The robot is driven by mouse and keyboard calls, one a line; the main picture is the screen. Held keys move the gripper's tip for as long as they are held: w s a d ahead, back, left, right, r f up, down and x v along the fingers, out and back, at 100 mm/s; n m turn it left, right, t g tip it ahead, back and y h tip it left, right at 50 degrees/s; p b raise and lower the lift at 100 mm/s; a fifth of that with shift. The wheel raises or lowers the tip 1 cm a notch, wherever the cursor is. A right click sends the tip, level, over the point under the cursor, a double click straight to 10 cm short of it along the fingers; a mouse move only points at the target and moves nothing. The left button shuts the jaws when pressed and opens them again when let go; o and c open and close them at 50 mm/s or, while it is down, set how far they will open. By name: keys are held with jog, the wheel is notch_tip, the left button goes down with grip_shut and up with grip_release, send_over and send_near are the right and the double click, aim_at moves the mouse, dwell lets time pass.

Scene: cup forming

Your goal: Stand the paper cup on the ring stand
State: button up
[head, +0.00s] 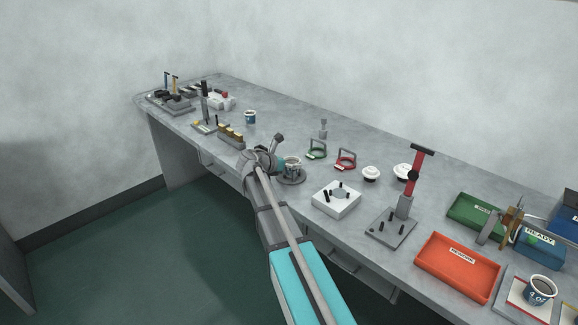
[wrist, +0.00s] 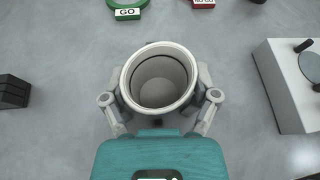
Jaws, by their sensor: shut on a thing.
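The paper cup (head: 292,164) is white with a blue print and stands upright between the fingers of my gripper (head: 279,162). In the wrist view I look down into the empty cup (wrist: 160,82), with a finger of my gripper (wrist: 160,100) against each side. A dark grey round base, which looks like the ring stand (head: 300,180), lies directly below the cup. The cup hides most of it. I cannot tell whether the cup rests on it or is held just above it.
Green GO (head: 317,152) and red NO GO (head: 345,163) ring gauges lie behind. A white block with pegs (head: 336,199) stands to the right, before a red-handled press (head: 411,185). Orange (head: 458,268) and green (head: 476,211) trays lie further right. Another cup (head: 250,117) stands further back.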

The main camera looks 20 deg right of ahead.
jog(key=shift+s+f+b, duration=0.1)
jog(key=shift+f+b, duration=0.2)
jog(key=shift+b, duration=0.1)
jog(key=o, duration=0.6)
jog(key=shift+o, duration=0.2)
jog(key=shift+a+r, duration=0.1)
jog(key=shift+r, duration=0.05)
jog(key=shift+r+p, duration=0.2)
jog(key=shift+p, duration=0.25)
jog(key=p+v, duration=0.4)
jog(key=v, duration=0.7)
jog(key=shift+a+r, duration=0.15)
jog(key=shift+a, duration=0.2)
jog(key=shift+s, duration=0.1)
